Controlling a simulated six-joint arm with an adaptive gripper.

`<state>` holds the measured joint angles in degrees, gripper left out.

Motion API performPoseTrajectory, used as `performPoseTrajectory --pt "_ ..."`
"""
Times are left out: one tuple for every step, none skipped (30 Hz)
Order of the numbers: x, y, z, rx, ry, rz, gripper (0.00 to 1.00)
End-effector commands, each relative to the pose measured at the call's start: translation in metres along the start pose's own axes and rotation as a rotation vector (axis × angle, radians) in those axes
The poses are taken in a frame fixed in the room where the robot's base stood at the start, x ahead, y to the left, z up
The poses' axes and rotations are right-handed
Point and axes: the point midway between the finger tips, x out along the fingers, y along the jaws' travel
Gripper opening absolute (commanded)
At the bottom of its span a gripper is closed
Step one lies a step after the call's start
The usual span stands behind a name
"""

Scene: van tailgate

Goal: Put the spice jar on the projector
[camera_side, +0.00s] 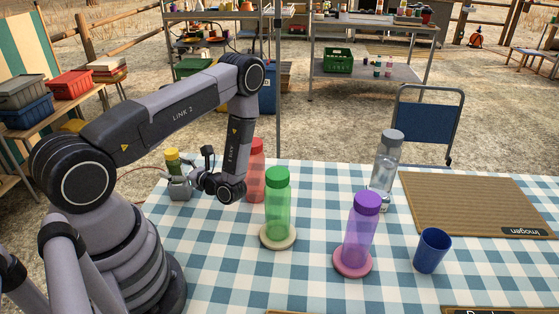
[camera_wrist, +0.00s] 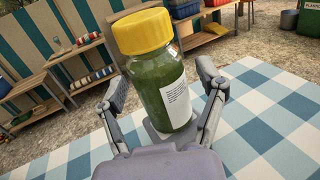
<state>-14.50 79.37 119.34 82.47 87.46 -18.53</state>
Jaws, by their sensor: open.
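The spice jar (camera_wrist: 160,85) has a yellow lid, green contents and a white label. It also shows in the side view (camera_side: 172,162), where it looks about upright at the table's far left. Under it is a small grey body that looks like the projector (camera_side: 179,188); a grey patch of it shows below the jar in the wrist view (camera_wrist: 156,132). The jar appears to rest on it, though the contact is partly hidden. My gripper (camera_wrist: 163,82) is open, its fingers either side of the jar with visible gaps.
A red bottle (camera_side: 256,172) stands close right of my gripper. A green bottle (camera_side: 277,200) and a purple bottle (camera_side: 360,232) stand on round coasters. A grey bottle (camera_side: 386,160), a blue cup (camera_side: 432,250) and a brown mat (camera_side: 470,203) are farther right on the checked cloth.

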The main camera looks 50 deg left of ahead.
Motion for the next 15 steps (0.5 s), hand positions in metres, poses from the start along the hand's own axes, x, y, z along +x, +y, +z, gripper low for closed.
performPoseTrajectory --pt "-0.002 0.000 0.002 0.000 0.000 -0.002 0.71" --pt "-0.006 -0.001 0.001 0.000 0.000 -0.004 0.71" --pt "-0.011 -0.001 0.001 0.000 -0.001 -0.004 0.71" --pt "-0.017 -0.001 0.001 0.000 0.000 -0.006 0.71" --pt "-0.022 -0.001 0.001 0.000 0.000 -0.006 0.71" --pt "-0.031 -0.001 0.001 -0.001 0.001 -0.007 0.71" --pt "-0.038 -0.002 0.001 -0.002 0.000 -0.008 0.71" --pt "-0.045 -0.001 0.001 -0.002 0.000 -0.008 0.71" --pt "-0.054 -0.001 0.001 -0.002 0.000 -0.008 0.71" --pt "-0.052 -0.001 0.010 -0.004 0.001 -0.002 0.71" --pt "-0.051 -0.001 0.018 -0.004 0.001 0.000 0.71" --pt "-0.051 0.000 0.027 -0.004 0.001 0.000 0.71" --pt "-0.051 -0.001 0.033 -0.005 0.001 0.000 0.71" --pt "-0.051 -0.001 0.039 -0.003 0.001 0.000 0.71" --pt "-0.051 -0.001 0.046 -0.003 0.001 0.000 0.71"
